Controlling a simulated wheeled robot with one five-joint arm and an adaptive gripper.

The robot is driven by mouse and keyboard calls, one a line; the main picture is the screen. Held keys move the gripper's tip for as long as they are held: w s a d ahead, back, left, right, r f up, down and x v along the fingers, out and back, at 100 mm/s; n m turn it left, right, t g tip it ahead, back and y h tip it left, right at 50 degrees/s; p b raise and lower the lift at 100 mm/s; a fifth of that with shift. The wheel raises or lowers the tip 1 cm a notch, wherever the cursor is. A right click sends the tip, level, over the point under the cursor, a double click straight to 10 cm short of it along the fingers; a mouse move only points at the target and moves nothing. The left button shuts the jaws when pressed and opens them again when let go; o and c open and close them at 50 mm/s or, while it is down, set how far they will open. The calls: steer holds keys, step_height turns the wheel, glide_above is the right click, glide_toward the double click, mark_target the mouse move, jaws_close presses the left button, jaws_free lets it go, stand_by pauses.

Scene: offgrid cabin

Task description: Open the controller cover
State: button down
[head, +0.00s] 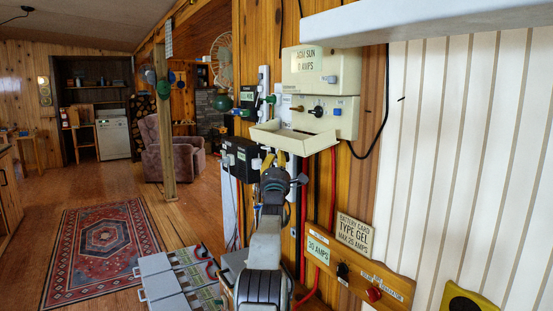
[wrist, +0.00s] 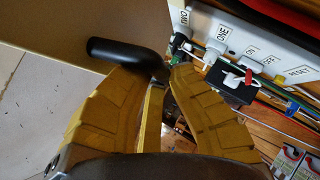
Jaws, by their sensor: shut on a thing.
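My gripper (head: 274,160) is just below the cover, with yellow fingers pointing up. In the wrist view my gripper (wrist: 168,78) is closed on a bent black handle (wrist: 120,49), whose inner end lies between the fingertips. A tan panel (wrist: 50,35) lies behind the handle; the handle's join to it is hidden.
A black switch box (head: 240,158) is left of my gripper; labelled switches (wrist: 222,32) show at the wrist view's right. Red cables (head: 333,190) run down the wall. Batteries (head: 160,275) stand on the floor at lower left. A wood panel (head: 350,270) with a red knob is at lower right.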

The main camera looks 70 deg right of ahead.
steer(key=shift+s, duration=0.1)
steer(key=c, duration=1.2)
jaws_free()
steer(key=shift+d, duration=0.15)
steer(key=shift+o, duration=0.2)
steer(key=shift+r, duration=0.1)
steer(key=shift+s, duration=0.1)
steer(key=v, duration=1.2)
steer(key=shift+w+f, duration=0.3)
